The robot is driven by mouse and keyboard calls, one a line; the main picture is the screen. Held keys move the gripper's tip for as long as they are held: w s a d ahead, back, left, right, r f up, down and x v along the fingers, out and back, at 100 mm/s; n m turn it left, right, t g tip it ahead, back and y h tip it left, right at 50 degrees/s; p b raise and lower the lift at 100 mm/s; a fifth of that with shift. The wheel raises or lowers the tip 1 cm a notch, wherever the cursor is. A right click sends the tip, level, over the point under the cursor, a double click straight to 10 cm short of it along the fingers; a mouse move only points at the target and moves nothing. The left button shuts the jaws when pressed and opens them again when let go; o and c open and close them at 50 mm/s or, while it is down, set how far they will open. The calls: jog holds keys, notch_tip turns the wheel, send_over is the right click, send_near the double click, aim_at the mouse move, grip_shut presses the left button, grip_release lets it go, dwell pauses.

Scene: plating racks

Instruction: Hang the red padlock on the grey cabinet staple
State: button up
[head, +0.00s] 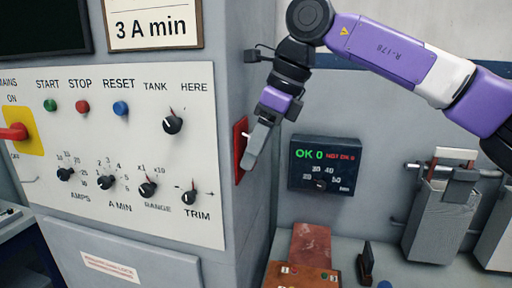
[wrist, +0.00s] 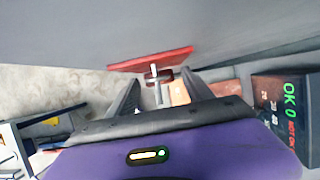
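The grey cabinet (head: 252,75) has a red plate (head: 239,150) on its side wall; the plate also shows in the wrist view (wrist: 130,65). A pale metal staple (head: 247,134) juts out from the plate. In the wrist view a small dark red body, apparently the padlock (wrist: 166,76), is at the staple (wrist: 157,94), close to the plate. I cannot tell whether its shackle is around the staple. My gripper (head: 252,162) points down beside the plate. In the wrist view its fingers (wrist: 160,80) stand apart, with gaps on both sides of the padlock. In the head view the padlock is hidden.
A dark display box (head: 325,165) reading OK 0 is on the wall to the right. Below it are a reddish-brown block (head: 310,245) and a brown box with buttons (head: 300,277) on the bench. Knobs and a red-handled switch (head: 14,131) cover the cabinet front.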

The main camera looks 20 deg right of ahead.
dwell(0.3)
jog(key=b+v, duration=0.2)
jog(key=v, duration=0.6)
